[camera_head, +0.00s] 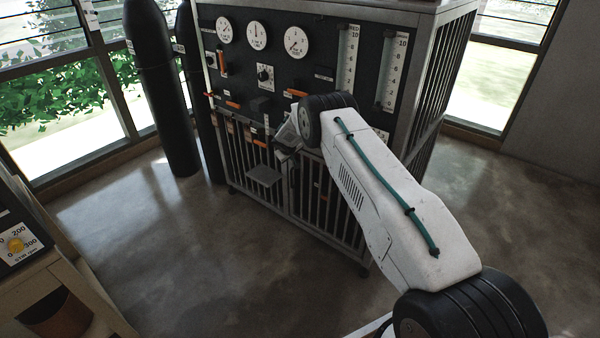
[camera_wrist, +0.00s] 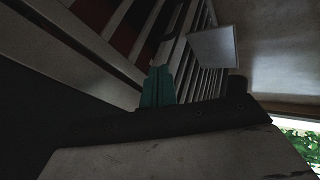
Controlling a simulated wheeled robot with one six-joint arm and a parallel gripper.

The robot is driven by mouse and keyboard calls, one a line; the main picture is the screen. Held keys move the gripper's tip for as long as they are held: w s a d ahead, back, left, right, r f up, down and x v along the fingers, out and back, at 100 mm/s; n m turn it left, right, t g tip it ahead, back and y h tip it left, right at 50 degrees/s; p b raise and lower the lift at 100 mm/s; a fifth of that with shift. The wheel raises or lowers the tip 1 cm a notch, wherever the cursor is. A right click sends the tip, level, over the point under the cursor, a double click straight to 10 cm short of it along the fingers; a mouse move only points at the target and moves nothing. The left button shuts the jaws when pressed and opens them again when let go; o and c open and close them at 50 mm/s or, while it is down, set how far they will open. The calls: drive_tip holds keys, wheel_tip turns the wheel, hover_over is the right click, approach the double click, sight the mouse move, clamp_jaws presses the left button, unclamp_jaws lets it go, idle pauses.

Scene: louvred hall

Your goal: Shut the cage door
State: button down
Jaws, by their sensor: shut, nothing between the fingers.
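The cage door (camera_head: 240,165) is a barred panel low on the front of a tall metal cabinet, with a flat grey plate (camera_head: 264,177) on its bars. The plate also shows in the wrist view (camera_wrist: 214,47). The door looks near the plane of the cabinet front; I cannot tell if it is fully closed. My gripper (camera_wrist: 158,73) has teal fingers, shut and empty, pointing along the bars beside the plate. I cannot tell if they touch the bars. In the head view my wrist hides most of the gripper and part of the door edge.
A dark panel (camera_head: 275,75) with dials and orange handles fills the cabinet's upper front. Black gas cylinders (camera_head: 165,90) stand left of it. A bench with a dial (camera_head: 18,243) is at lower left. The floor (camera_head: 200,270) in front is clear.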

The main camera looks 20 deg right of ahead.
drive_tip(key=s+f+v, duration=0.1)
drive_tip(key=v, duration=1)
drive_tip(key=shift+s+a, duration=0.2)
drive_tip(key=shift+a, duration=0.25)
